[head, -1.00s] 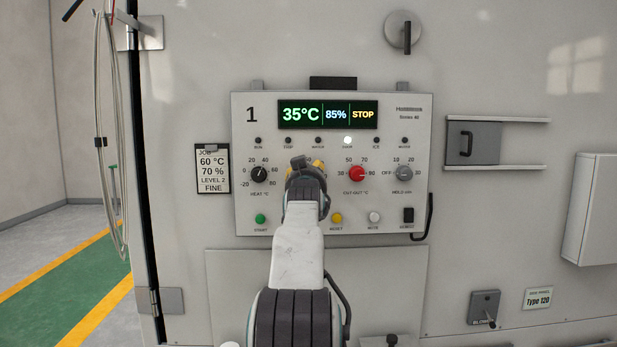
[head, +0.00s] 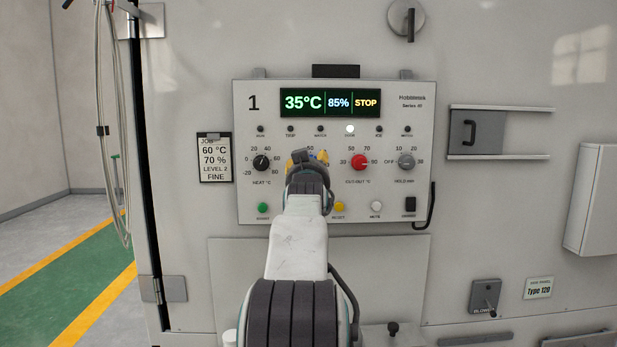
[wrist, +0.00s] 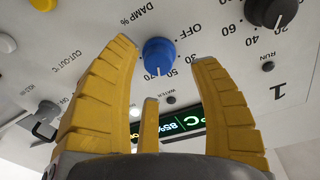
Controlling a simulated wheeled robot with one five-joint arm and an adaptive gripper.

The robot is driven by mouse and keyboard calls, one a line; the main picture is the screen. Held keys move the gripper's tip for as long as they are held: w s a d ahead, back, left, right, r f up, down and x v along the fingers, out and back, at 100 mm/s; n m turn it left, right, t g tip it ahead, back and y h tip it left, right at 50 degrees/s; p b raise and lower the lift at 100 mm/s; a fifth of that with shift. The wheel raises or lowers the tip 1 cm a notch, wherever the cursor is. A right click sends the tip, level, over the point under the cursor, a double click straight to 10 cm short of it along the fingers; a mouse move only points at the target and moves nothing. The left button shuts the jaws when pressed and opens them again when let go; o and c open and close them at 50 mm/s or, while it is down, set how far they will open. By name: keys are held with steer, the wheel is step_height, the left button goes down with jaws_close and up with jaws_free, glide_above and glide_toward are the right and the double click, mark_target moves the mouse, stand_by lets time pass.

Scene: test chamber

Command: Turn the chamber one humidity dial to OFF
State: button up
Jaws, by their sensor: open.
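The blue humidity dial (wrist: 159,56), marked DAMP %, is on the panel of chamber one. The wrist view shows the panel upside down, with OFF, 30, 50 and 70 around the dial. In the head view my gripper (head: 307,160) is in front of the dial's place, and the dial is mostly hidden.
The black heat dial (head: 261,163) is left of my gripper; the red cut-out dial (head: 360,162) and grey hold dial (head: 406,161) are to the right. The display (head: 330,103) reads 35°C, 85%, STOP. A job card (head: 215,160) reads 60 °C, 70 %. Buttons line the panel's bottom.

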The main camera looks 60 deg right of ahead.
steer(key=v, duration=0.7)
steer(key=shift+s+a, duration=0.2)
steer(key=shift+a, duration=0.15)
